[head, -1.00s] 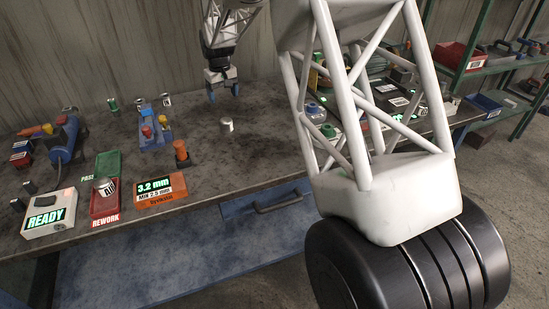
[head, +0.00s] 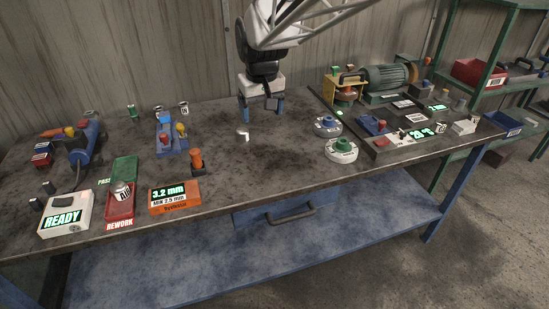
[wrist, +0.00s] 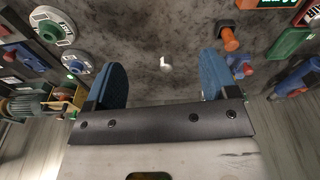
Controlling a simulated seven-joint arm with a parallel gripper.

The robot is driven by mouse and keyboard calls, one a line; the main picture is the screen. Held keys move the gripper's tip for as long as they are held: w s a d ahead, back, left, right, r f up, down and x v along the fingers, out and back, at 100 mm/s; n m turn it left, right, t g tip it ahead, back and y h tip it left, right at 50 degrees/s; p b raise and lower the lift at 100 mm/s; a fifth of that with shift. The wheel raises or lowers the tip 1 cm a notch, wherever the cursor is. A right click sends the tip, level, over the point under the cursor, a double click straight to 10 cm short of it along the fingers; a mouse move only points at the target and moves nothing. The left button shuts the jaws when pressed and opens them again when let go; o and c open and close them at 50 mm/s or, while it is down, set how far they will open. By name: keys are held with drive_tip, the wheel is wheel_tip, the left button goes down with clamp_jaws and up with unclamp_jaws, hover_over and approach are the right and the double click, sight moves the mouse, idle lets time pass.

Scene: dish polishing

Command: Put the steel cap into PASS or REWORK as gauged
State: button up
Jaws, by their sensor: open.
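A small bright piece (head: 243,134), perhaps the steel cap, lies on the bare bench; its exact shape is hard to tell. It also shows in the wrist view (wrist: 165,63), between the fingers but beyond them. My gripper (head: 261,106) is open and empty above the bench, behind the piece and slightly right of it. A shiny labelled cylinder (head: 122,190) stands in the red REWORK tray (head: 119,212). The green PASS tray (head: 125,170) adjoins it behind and looks empty. The orange gauge (head: 175,195) reads 3.2 mm, MIN 2.5 mm.
A READY box (head: 66,214) stands at the left front. An orange-topped post (head: 197,162) and a blue fixture (head: 172,140) stand left of the piece. Two round discs (head: 341,150) and a motor unit (head: 388,78) are on the right. The bench middle is clear.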

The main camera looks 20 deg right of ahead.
drive_tip(key=s+f+m+t, duration=0.1)
drive_tip(key=s+f, duration=0.2)
drive_tip(key=s, duration=2.4)
drive_tip(key=shift+f, duration=0.2)
drive_tip(key=shift+o, duration=0.4)
drive_tip(key=shift+a, duration=0.1)
drive_tip(key=shift+w, duration=0.1)
